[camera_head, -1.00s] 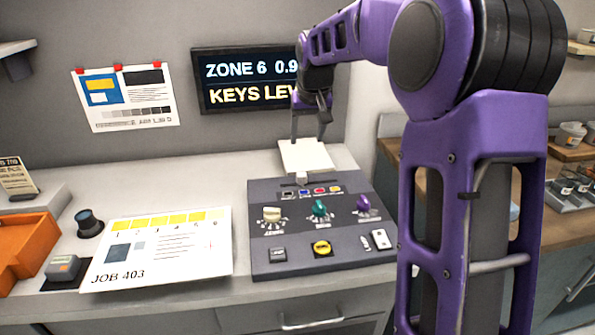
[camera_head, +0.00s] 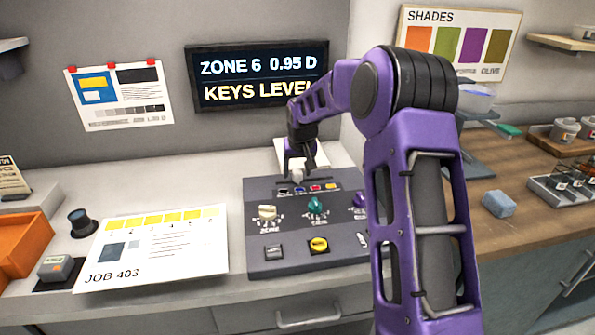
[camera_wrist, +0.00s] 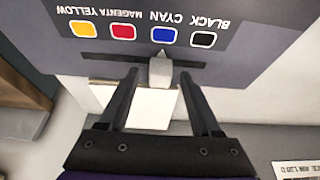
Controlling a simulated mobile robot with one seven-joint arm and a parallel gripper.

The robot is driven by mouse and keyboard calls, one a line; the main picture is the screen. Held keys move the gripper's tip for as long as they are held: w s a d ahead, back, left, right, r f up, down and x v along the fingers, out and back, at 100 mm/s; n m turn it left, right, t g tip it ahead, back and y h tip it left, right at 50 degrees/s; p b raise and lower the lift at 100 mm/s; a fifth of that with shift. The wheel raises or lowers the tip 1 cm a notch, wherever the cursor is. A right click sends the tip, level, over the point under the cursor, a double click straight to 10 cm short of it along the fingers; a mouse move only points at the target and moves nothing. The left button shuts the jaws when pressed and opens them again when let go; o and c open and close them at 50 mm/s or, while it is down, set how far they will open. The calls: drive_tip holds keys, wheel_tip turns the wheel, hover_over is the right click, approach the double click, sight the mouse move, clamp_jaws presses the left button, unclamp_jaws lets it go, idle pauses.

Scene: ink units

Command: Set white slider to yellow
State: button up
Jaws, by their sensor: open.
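The white slider (camera_wrist: 160,70) sits in a dark slot on the grey control panel (camera_head: 258,228). Its pointed tip faces the blue CYAN patch (camera_wrist: 163,37) in the wrist view, where the labels appear upside down. The yellow patch (camera_wrist: 83,30) is at the left end of the row, past the red MAGENTA patch (camera_wrist: 123,32). My gripper (camera_wrist: 159,75) is open, with one finger on each side of the slider and gaps visible. In the head view, my gripper (camera_head: 301,168) is at the panel's back edge and partly hides the slider.
Knobs (camera_head: 316,205) and a yellow button (camera_head: 318,245) stand on the panel, nearer the front. A white square plate (camera_wrist: 153,108) lies behind the slot. My arm covers the panel's right side. A job sheet (camera_head: 150,250) lies to the left.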

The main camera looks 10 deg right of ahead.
clamp_jaws()
idle(0.4)
drive_tip(key=shift+d, duration=0.1)
idle(1.0)
